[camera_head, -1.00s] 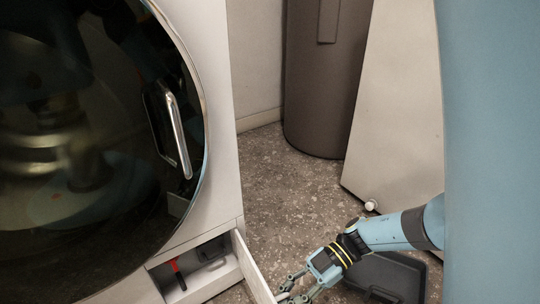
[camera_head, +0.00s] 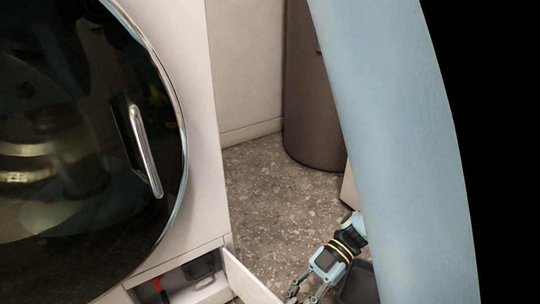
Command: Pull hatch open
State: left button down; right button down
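The washer's hatch is a low white flap (camera_head: 246,279) at the bottom of the machine. It stands swung outward, and the compartment (camera_head: 190,281) behind it shows a red-handled item and a dark item inside. My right gripper (camera_head: 304,297) is low in the picture, beside the flap's outer end. Its fingertips are cut off by the bottom edge, so I cannot tell whether they touch or grip the flap. My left gripper is not in view.
The washer's large round dark door (camera_head: 75,150) with a metal handle (camera_head: 146,152) is shut above the compartment. A dark brown bin (camera_head: 312,110) stands at the back by the wall. Speckled floor (camera_head: 275,195) lies clear between. My large blue arm link covers the right side.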

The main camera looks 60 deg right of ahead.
jog(key=shift+w+d, duration=0.15)
jog(key=c, duration=1.6)
grip_release()
jog(key=shift+c, duration=0.2)
jog(key=v, duration=1.2)
